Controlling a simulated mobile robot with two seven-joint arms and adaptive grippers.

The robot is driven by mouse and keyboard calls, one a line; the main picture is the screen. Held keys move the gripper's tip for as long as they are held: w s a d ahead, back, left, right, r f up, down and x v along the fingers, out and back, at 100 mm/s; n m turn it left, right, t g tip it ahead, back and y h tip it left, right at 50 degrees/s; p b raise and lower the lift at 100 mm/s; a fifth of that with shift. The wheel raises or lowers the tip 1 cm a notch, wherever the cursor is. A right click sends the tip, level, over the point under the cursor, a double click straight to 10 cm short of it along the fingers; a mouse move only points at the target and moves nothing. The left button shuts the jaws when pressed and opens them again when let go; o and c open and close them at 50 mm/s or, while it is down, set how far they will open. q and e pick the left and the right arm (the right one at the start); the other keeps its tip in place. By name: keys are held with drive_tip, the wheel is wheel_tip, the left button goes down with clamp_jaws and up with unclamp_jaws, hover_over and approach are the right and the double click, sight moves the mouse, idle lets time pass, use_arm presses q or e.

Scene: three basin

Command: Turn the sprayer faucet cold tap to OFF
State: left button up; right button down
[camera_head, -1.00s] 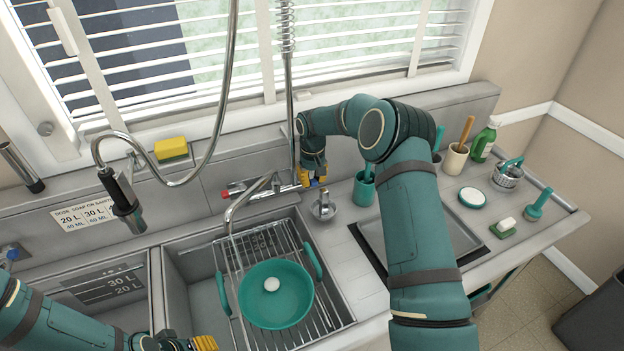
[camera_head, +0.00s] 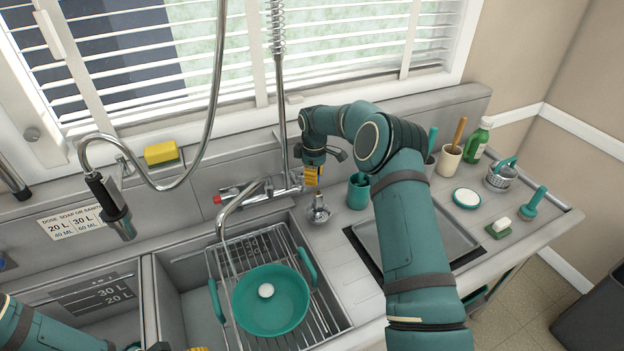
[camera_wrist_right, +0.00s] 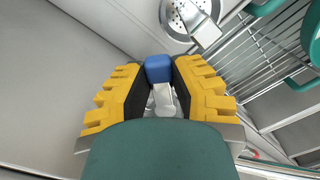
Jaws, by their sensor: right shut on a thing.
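The sprayer faucet (camera_head: 282,191) is mounted on the back wall behind the sink, with a red tap handle (camera_head: 218,198) at its left end. My right gripper (camera_head: 312,178) is at its right end with yellow fingers pointing down. In the right wrist view, the blue cold tap handle (camera_wrist_right: 158,68) sits between the fingertips of the right gripper (camera_wrist_right: 159,78), which is shut on it. The gripper hides the blue handle in the head view. My left gripper (camera_head: 198,349) is mostly cut off at the bottom edge, so its jaws cannot be judged.
A green pan (camera_head: 273,312) with a white round thing sits on the wire rack in the sink. A metal drain piece (camera_head: 318,211) and a green cup (camera_head: 358,192) stand near my right gripper. The sprayer hose (camera_head: 216,90) hangs at the left.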

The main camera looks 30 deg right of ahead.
drive_tip(key=shift+w+d+f+n, duration=0.15)
drive_tip(key=shift+w+n, duration=0.3)
drive_tip(key=shift+n, duration=0.9)
drive_tip(key=shift+w+d+r+n, duration=0.1)
drive_tip(key=shift+w+d+n, duration=0.3)
drive_tip(key=shift+n, duration=0.9)
drive_tip(key=shift+w+d+f+n, duration=0.1)
drive_tip(key=shift+w+n, duration=0.45)
drive_tip(key=shift+n, duration=0.8)
drive_tip(key=c, duration=0.8)
unclamp_jaws()
drive_tip(key=shift+w, duration=0.1)
wheel_tip(320, 180, up, 12)
drive_tip(key=shift+r, duration=0.1)
drive_tip(key=shift+a, duration=0.15)
